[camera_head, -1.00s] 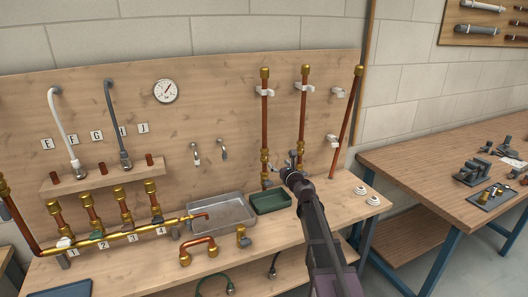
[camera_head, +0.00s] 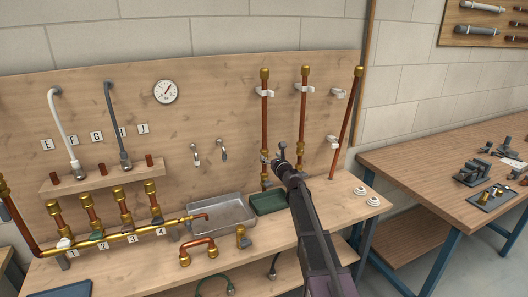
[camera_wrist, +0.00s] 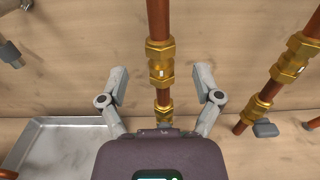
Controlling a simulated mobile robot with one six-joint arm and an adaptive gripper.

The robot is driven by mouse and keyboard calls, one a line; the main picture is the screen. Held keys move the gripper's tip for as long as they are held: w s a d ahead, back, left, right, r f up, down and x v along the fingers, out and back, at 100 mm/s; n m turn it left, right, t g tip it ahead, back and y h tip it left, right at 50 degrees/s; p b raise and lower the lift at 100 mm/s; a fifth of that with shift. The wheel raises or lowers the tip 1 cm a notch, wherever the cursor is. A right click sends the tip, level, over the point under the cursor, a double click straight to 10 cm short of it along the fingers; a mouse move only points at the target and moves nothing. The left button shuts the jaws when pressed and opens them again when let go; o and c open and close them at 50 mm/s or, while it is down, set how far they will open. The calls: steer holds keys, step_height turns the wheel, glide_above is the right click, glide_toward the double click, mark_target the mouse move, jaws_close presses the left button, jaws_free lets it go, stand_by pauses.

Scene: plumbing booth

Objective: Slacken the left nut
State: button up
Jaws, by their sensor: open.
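The left copper pipe (camera_head: 265,122) stands upright against the wooden back panel. Its brass union with nuts (camera_wrist: 160,62) shows in the middle of the wrist view, with a lower brass nut (camera_wrist: 164,110) beneath, its bottom hidden by my gripper body. My gripper (camera_wrist: 164,83) is open, one finger on each side of this pipe in the picture. Neither finger appears to touch the brass, and the depth gap is unclear. In the head view my gripper (camera_head: 281,151) is just right of the left pipe, and the arm hides the middle pipe's lower fittings.
The middle pipe's brass fitting (camera_wrist: 291,67) is close right of my gripper. A tilted copper pipe (camera_head: 347,120) stands further right. A grey metal tray (camera_head: 221,213) and a green tray (camera_head: 268,206) lie on the bench below. A brass manifold (camera_head: 130,235) is at left.

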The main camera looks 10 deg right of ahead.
mark_target(264, 148)
steer(key=shift+x, duration=3.05)
jaws_close()
steer(key=shift+n+g+y, duration=0.3)
steer(key=shift+n+y, duration=0.2)
steer(key=shift+y, duration=0.2)
steer(key=n+g+y, duration=0.2)
steer(key=n+y, duration=0.1)
steer(key=y, duration=0.1)
steer(key=shift+w+d, duration=0.1)
steer(key=shift+w, duration=0.05)
steer(key=n+g+y, duration=0.3)
steer(key=shift+g, duration=0.4)
steer(key=n+g+y, duration=0.3)
steer(key=g, duration=0.2)
steer(key=shift+n, duration=0.3)
steer(key=shift+n+g+y, duration=0.4)
steer(key=shift+n+g, duration=0.5)
steer(key=shift+g, duration=0.4)
